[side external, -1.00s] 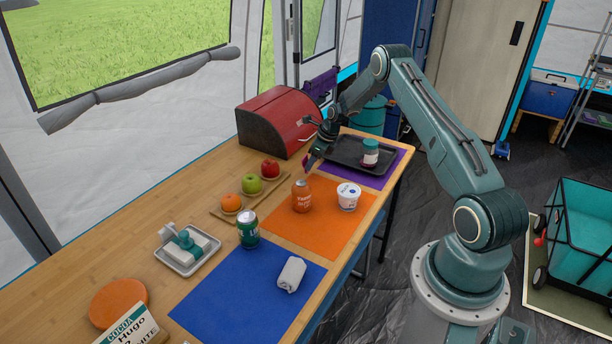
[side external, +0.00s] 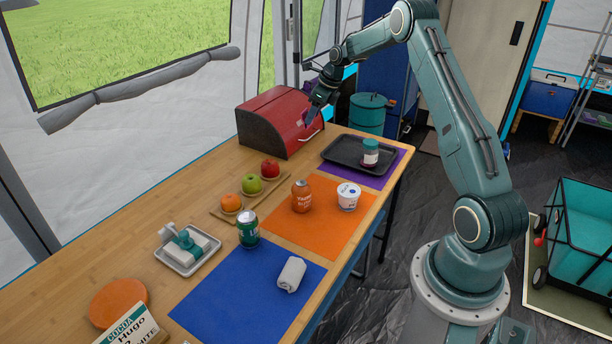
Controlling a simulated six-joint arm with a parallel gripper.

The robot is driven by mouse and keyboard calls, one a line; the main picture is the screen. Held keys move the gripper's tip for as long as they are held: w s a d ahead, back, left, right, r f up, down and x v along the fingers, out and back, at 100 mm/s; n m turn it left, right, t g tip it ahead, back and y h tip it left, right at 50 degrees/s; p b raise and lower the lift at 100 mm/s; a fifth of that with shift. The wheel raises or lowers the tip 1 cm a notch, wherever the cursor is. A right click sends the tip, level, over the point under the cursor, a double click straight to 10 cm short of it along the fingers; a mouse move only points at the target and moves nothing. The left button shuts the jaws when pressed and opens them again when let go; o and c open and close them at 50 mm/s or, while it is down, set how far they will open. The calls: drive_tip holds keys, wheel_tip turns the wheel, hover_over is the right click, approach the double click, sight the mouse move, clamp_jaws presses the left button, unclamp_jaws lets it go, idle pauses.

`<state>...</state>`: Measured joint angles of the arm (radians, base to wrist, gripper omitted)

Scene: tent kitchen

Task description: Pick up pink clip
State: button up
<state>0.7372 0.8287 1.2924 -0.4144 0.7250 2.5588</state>
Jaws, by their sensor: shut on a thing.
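My gripper (side external: 311,114) is raised above the table, in front of the red bread box in this view. It is shut on the pink clip (side external: 302,121), which shows only as a small pinkish patch at the fingertips. The clip's outline is hard to make out against the red box. The clip and the fingertips appear clear of the table.
The red bread box (side external: 281,121) stands at the back. A dark tray (side external: 340,155) with a jar (side external: 370,153) is to its right. An orange bottle (side external: 302,196) and a white tub (side external: 348,197) stand on the orange mat (side external: 320,232). Fruit sits on a board at left.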

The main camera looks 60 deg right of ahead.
drive_tip(key=shift+r, duration=0.3)
drive_tip(key=shift+a, duration=0.1)
idle(0.3)
